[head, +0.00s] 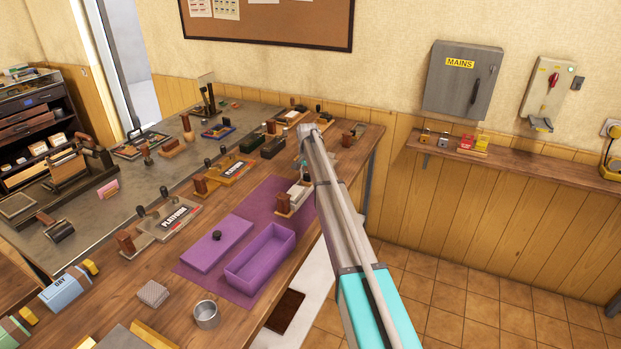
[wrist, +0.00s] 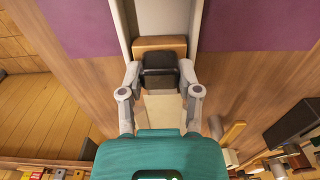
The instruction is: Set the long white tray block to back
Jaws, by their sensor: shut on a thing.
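In the wrist view the long white tray (wrist: 160,14) runs away from me toward the top edge, with pale side walls. A tan block (wrist: 160,42) sits between its walls at the near end. A black piece (wrist: 159,62) stands in front of the tan block, between my fingers. My gripper (wrist: 160,75) is shut on this black piece. In the head view a pale tray-like piece (head: 296,195) with a brown knob lies on the purple mat beside my arm. My arm hides most of the gripper and its surroundings there.
The purple mat (head: 203,269) holds an open purple box (head: 260,262) and a purple lid (head: 217,243). A metal cup (head: 206,315) stands in front. Platform stamps (head: 175,218) and several tools crowd the bench to the left and back. A wall shelf (head: 500,158) is at right.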

